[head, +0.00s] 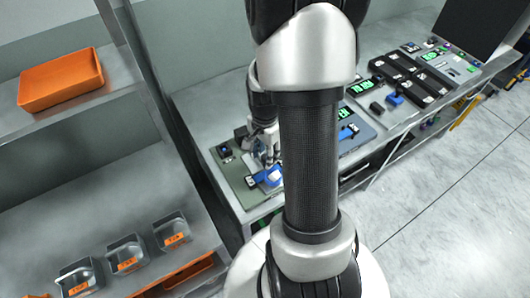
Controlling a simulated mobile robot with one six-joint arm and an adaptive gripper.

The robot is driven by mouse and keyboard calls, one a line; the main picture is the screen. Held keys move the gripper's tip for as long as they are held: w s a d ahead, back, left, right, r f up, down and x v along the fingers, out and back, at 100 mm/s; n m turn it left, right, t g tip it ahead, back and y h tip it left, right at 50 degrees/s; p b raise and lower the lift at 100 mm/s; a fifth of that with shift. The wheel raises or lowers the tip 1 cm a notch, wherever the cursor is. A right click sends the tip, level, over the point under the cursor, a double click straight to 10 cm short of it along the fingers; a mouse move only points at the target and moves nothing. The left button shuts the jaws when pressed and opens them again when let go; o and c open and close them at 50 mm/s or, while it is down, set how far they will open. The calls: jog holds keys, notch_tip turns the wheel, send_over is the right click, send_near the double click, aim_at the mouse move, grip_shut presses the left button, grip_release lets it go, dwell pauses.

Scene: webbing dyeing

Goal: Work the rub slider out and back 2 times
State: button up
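My gripper (268,155) is small in the head view, low over the left end of the workbench, at a grey-green base plate (238,180). A blue part with a white top (271,176) sits at the fingertips on this plate; it may be the rub slider, but I cannot read its label. The gripper seems to touch it or be just above it. Whether the fingers are shut on it is too small to tell. My own arm links cover the middle of the picture and hide the area just right of the plate.
The workbench (208,102) runs to the upper right. It carries a blue-grey unit with a blue handle (348,132), green displays (360,88) and black trays (408,75). Shelves at left hold an orange tray (62,80) and grey bins (126,254). The floor (440,165) at right is clear.

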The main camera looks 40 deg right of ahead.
grip_shut()
dwell(0.4)
jog(key=shift+w, duration=0.1)
